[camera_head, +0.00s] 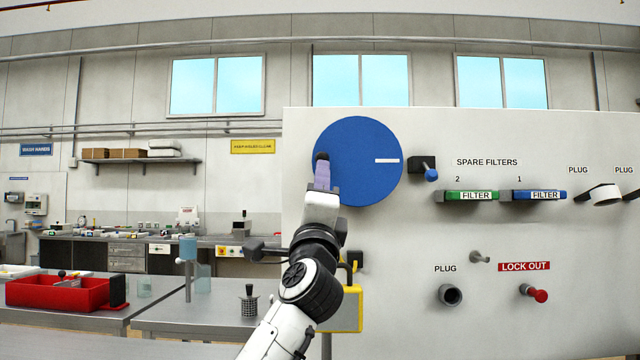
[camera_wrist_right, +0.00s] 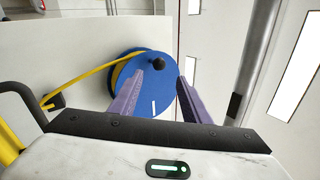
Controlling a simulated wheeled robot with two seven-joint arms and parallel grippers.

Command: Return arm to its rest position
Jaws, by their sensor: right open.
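My right gripper (camera_head: 322,178), with lilac fingers, is in front of the left part of the big blue disc (camera_head: 365,165) on the white panel. In the wrist view, my right gripper (camera_wrist_right: 160,82) is open and empty. The blue disc (camera_wrist_right: 170,98) is a reel with yellow cable behind its face. Its black knob (camera_wrist_right: 156,63) shows beyond and between the two fingertips, apparently clear of both. The knob (camera_head: 321,157) also shows at the fingertips in the head view. A white stripe marks the disc's face. My left gripper is not in view.
The white panel (camera_head: 420,260) carries a black-and-blue knob (camera_head: 428,170), green (camera_head: 472,196) and blue (camera_head: 538,195) filters, a plug socket (camera_head: 450,295) and a red lock-out knob (camera_head: 535,293). A yellow box (camera_head: 350,310) hangs by my forearm. A bench with a red tray (camera_head: 55,292) stands left.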

